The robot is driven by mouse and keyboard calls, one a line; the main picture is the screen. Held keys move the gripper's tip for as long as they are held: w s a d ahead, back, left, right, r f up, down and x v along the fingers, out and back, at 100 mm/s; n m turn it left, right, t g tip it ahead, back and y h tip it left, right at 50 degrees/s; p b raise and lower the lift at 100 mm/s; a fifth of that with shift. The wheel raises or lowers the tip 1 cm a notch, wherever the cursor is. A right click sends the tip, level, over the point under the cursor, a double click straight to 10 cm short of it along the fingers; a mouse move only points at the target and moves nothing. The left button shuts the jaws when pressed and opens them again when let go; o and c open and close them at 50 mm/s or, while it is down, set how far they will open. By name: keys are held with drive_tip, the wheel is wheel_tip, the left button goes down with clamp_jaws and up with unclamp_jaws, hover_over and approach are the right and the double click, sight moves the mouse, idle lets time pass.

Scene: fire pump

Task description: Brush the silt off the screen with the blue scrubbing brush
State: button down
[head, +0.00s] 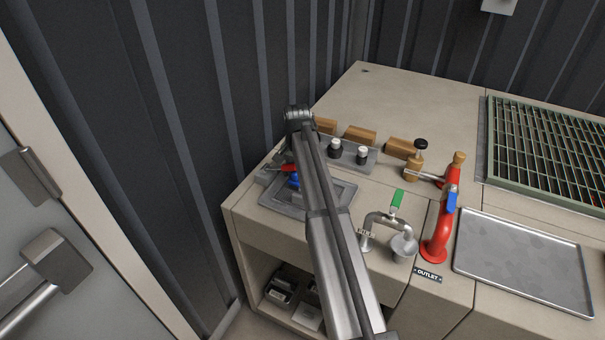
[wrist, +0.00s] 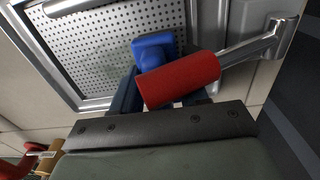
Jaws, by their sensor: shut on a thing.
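The perforated metal screen (wrist: 105,50) lies in its frame and fills the upper left of the wrist view. In the head view its grey tray (head: 329,211) sits at the counter's left end, partly behind my arm. My gripper (wrist: 162,103) is shut on the blue scrubbing brush (wrist: 153,45), which is over the screen's edge. In the head view the brush (head: 294,180) shows left of my arm. A red handle on a metal lever (wrist: 178,80) crosses in front of the jaws and hides part of the grip.
Right of my arm stand a bent pipe with a green handle (head: 397,199) and a red outlet pipe (head: 438,240). A metal tray (head: 525,260) lies farther right. The ribbed wall (head: 190,100) is close on the left.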

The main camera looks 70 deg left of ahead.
drive_tip(key=shift+s+d, duration=0.25)
drive_tip(key=shift+s, duration=0.5)
drive_tip(key=shift+w+d, duration=2.25)
drive_tip(key=shift+d, duration=0.15)
drive_tip(key=shift+w+d+r, duration=0.2)
drive_tip(key=shift+d, duration=0.15)
drive_tip(key=shift+w, duration=0.55)
drive_tip(key=shift+w+d, duration=1.05)
drive_tip(key=shift+w, duration=0.25)
drive_tip(key=shift+r, duration=2.95)
